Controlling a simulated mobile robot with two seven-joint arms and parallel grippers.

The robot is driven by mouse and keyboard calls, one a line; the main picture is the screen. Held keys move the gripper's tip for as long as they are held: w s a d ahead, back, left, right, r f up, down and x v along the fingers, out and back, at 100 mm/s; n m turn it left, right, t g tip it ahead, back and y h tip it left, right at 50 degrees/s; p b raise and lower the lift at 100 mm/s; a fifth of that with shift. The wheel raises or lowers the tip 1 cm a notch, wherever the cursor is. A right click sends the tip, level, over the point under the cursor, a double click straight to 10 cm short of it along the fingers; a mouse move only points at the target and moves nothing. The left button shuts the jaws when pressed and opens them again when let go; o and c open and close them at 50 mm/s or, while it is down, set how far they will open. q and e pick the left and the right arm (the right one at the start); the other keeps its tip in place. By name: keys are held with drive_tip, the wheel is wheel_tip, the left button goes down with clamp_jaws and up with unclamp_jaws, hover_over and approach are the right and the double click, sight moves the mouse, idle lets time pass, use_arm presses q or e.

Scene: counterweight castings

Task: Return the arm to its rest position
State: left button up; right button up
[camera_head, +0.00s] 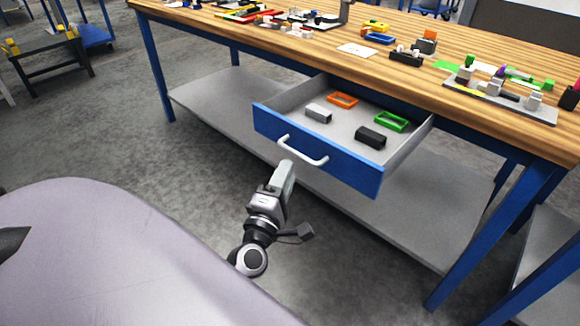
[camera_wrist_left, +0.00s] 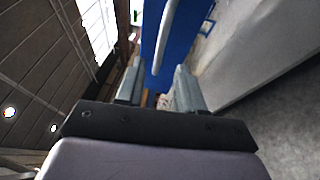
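My left gripper (camera_head: 286,172) is in front of the blue drawer (camera_head: 340,168), just below its white bar handle (camera_head: 302,149). In the left wrist view the two fingers of the gripper (camera_wrist_left: 158,78) stand apart with nothing between them. The handle (camera_wrist_left: 166,38) shows beyond the fingertips, in front of the blue drawer front (camera_wrist_left: 152,30); I cannot tell the exact gap. The drawer is pulled out from under the workbench. My right gripper is not in view.
The drawer holds an orange tray (camera_head: 342,100), a green tray (camera_head: 391,121), a grey block (camera_head: 318,113) and a black block (camera_head: 371,136). The wooden workbench (camera_head: 300,48) carries many small parts. A grey lower shelf (camera_head: 430,225) lies beneath.

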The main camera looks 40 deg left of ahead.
use_arm(q)
drive_tip(key=shift+s+d+f, duration=0.1)
drive_tip(key=shift+s+d, duration=0.1)
drive_tip(key=shift+s, duration=0.4)
drive_tip(key=s+d+f+m+g+h+p, duration=0.1)
drive_tip(key=s+d+m+h+p, duration=0.2)
drive_tip(key=m, duration=0.4)
drive_tip(key=s+d+f+m+g+h+p, duration=0.2)
drive_tip(key=d+m+h+p, duration=0.15)
drive_tip(key=d+m, duration=0.3)
drive_tip(key=s+d+f+m+g+h+p, duration=0.2)
drive_tip(key=s+f+m+g, duration=0.3)
drive_tip(key=s+m, duration=0.4)
drive_tip(key=shift+s+d+f+m+g+p, duration=0.15)
drive_tip(key=shift+d+f+m+g+p, duration=0.3)
drive_tip(key=shift+m, duration=0.7)
drive_tip(key=shift+r, duration=0.1)
